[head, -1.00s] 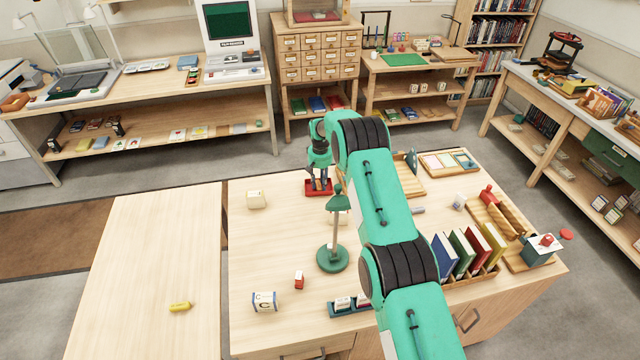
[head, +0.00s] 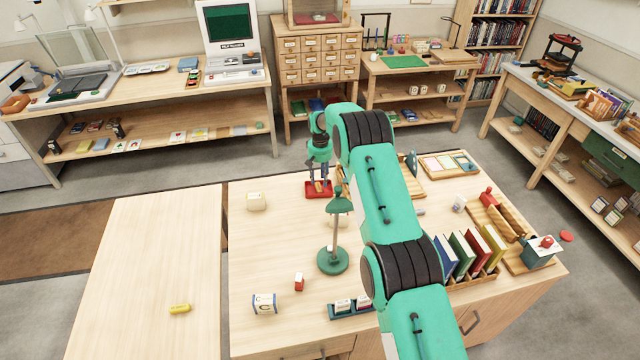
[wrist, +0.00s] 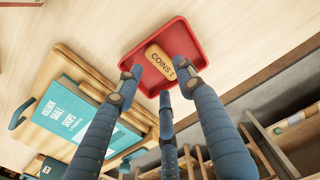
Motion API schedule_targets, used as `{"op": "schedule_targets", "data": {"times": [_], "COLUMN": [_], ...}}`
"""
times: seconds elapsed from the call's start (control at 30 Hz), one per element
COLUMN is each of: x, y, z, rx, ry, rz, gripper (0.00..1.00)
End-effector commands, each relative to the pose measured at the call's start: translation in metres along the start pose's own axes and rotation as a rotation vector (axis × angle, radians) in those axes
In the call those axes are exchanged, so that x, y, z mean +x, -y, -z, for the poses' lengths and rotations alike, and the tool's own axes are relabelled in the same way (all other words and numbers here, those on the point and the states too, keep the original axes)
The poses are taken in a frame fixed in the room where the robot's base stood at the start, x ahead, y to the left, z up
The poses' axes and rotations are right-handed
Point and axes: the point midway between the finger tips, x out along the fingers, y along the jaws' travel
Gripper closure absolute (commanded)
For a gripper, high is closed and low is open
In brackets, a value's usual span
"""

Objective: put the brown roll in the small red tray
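The small red tray (head: 310,195) is at the back of the main table in the head view. It also shows in the wrist view (wrist: 196,50). The brown roll (wrist: 159,60), lettered "COINS", lies inside the tray; one end is partly overlapped by a finger in the wrist view. My gripper (head: 319,175) is over the tray, pointing down. In the wrist view its fingers (wrist: 160,78) are spread apart, with the roll beyond their tips, and it appears to hold nothing.
A green lamp (head: 333,260) stands in front of the tray. A cream block (head: 256,201) is to its left. A wooden board with a teal book (wrist: 75,110) lies near the tray. A yellow roll (head: 180,309) lies on the left table, which is otherwise clear.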

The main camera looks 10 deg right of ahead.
Motion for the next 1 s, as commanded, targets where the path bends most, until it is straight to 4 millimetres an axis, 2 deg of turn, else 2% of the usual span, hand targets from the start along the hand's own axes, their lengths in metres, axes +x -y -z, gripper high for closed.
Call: {"op": "schedule_targets", "data": {"times": [0.1, 0.43, 0.63, 1.0], "x": [-0.023, -0.068, -0.078, -0.079], "y": [0.000, 0.000, 0.000, 0.000], "z": [0.001, 0.001, 0.000, 0.000], "rx": [0.000, 0.000, 0.000, 0.000], "ry": [-0.003, -0.002, 0.000, 0.000], "rz": [0.000, 0.000, 0.000, 0.000], "gripper": [0.62, 0.62, 0.62, 0.62]}}
